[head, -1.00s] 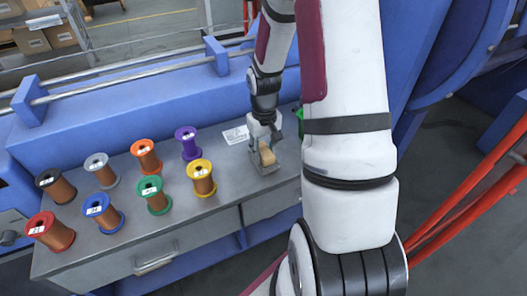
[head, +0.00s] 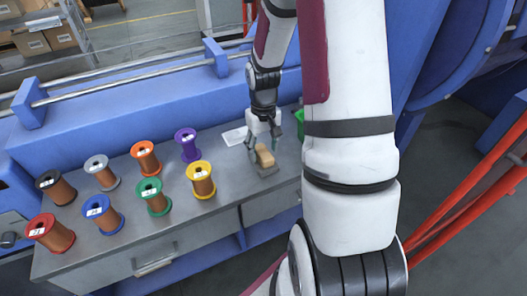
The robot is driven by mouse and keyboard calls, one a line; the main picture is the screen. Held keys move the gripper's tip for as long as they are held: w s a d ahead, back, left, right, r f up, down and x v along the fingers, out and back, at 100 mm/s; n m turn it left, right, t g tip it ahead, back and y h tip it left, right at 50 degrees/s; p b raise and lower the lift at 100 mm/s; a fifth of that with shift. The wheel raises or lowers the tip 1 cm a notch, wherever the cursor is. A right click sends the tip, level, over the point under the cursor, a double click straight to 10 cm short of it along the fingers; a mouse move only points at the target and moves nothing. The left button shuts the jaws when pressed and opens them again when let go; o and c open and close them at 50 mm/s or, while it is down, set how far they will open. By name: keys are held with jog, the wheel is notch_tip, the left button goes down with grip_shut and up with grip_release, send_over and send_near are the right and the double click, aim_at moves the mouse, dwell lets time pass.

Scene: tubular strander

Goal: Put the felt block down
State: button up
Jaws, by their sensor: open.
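The felt block (head: 265,157) is a small tan block. It sits on a small grey tray (head: 268,171) at the right part of the grey bench top. My gripper (head: 262,150) is right above it, pointing down, with its fingers spread apart on either side of the block. The fingers look clear of the block, though the small view does not show every gap. My own arm hides part of the bench to the right.
Several copper-coloured spools with coloured flanges, such as the yellow one (head: 201,180) and the purple one (head: 188,145), stand left of the tray. A white label card (head: 234,137) lies behind the block. A green object (head: 300,122) shows partly beside my arm.

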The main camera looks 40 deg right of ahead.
aim_at(263, 152)
jog(key=s+a+r+p, duration=0.1)
jog(key=a+r, duration=0.2)
jog(key=r, duration=0.6)
jog(key=s+a+r+p, duration=0.1)
jog(key=s+a+r, duration=0.15)
jog(key=r, duration=0.55)
jog(key=s+a+r+n+t, duration=0.1)
jog(key=s+a+r, duration=0.3)
jog(key=s+a, duration=0.3)
jog(key=s+a+r+n+t, duration=0.1)
jog(key=s+a+r, duration=0.4)
jog(key=s, duration=0.7)
jog(key=shift+a+r+n, duration=0.25)
jog(key=shift+a+n, duration=0.35)
jog(key=shift+a, duration=0.65)
